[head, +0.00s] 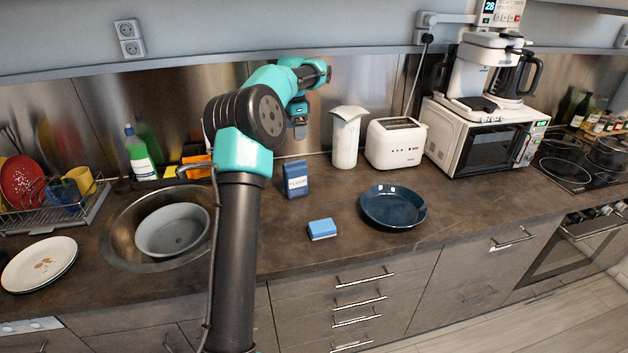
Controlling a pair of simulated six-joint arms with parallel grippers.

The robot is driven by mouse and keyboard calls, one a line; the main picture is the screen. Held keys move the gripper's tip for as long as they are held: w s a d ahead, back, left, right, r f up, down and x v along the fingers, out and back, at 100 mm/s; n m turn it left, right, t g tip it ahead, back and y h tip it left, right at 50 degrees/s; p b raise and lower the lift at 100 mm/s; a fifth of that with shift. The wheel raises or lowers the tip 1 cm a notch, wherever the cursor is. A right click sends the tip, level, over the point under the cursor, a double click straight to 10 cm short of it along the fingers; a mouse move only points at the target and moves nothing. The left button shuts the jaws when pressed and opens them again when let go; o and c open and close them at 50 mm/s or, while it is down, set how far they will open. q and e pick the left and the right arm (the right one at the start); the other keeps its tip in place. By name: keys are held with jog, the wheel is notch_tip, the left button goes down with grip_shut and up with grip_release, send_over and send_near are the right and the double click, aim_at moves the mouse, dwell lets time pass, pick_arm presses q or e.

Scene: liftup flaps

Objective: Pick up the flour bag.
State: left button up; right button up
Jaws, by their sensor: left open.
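The flour bag appears to be the small dark blue packet (296,180) with a white label, standing upright on the brown counter (340,262) near the middle. The print on its label is too small to read. My left gripper (300,134) is above the bag and apart from it, close to the metal back wall. It is open, though its fingers are small and partly hidden by my arm. My left arm rises in front of the counter between the sink and the bag. My right gripper is not in view.
A white canister (346,140) and a white toaster (395,144) stand to the bag's right. A blue sponge-like block (322,229) and a dark blue plate (392,208) lie in front. The sink (121,226) holds a grey bowl (172,231). Counter between bag and block is clear.

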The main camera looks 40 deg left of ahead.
aim_at(296, 165)
pick_arm(q)
jog(key=shift+s+a, duration=0.1)
jog(key=shift+s, duration=0.05)
notch_tip(296, 165, down, 12)
jog(key=shift+f, duration=0.15)
dwell(0.5)
jog(key=shift+a+f, duration=0.1)
jog(key=shift+f, duration=2.5)
jog(key=c, duration=1.3)
